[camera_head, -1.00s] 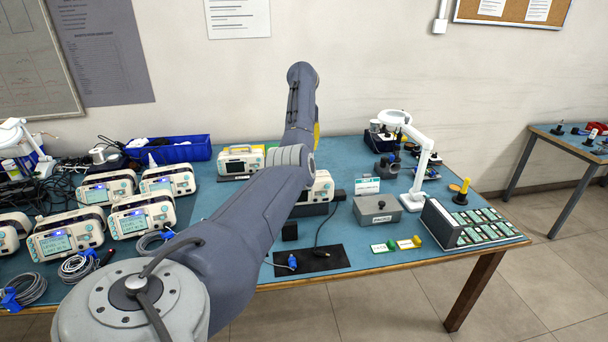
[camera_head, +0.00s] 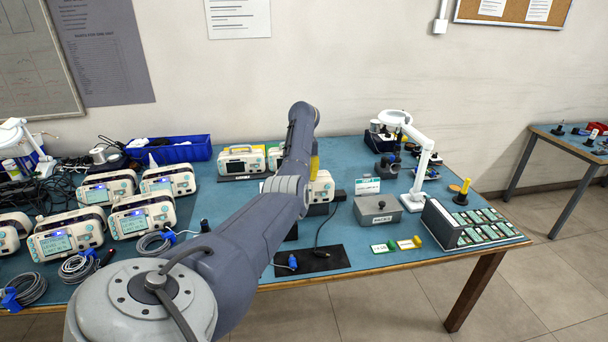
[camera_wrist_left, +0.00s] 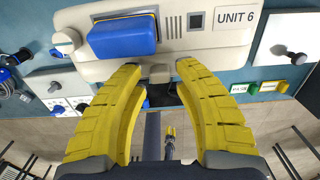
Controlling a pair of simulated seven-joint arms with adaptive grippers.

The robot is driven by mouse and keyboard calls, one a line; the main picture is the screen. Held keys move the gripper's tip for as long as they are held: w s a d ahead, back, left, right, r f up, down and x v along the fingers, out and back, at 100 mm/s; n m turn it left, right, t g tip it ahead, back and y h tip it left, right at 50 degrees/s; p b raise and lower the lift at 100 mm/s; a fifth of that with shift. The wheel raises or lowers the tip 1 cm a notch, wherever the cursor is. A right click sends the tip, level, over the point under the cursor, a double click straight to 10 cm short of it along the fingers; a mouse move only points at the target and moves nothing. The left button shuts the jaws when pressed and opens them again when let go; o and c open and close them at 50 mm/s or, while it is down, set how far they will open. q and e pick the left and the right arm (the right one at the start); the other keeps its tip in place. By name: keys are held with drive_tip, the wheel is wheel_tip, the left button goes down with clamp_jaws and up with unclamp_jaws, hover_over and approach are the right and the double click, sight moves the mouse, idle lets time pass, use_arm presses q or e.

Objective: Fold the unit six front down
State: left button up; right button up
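Unit six is a cream monitor; its "UNIT 6" label (camera_wrist_left: 236,20) and body (camera_wrist_left: 112,72) show in the left wrist view. A blue block (camera_wrist_left: 122,37) sits on its face, and a small grey-beige tab (camera_wrist_left: 159,73) stands out at its lower edge. My left gripper (camera_wrist_left: 160,70) is open, its yellow fingertips on either side of that tab, very near the case; contact is unclear. In the head view my arm hides much of this unit (camera_head: 322,187), with only a yellow bit of the gripper (camera_head: 314,166) showing.
Several cream monitors (camera_head: 66,237) with coiled cables stand at left. Another monitor (camera_head: 241,161) stands behind my arm. A grey box (camera_head: 378,210), a white magnifier lamp (camera_head: 424,160) and a card rack (camera_head: 470,226) are at right. A dark mat (camera_head: 318,260) lies in front.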

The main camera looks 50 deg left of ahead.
use_arm(q)
drive_tip(key=shift+f, duration=0.5)
drive_tip(key=shift+c, duration=0.4)
clamp_jaws()
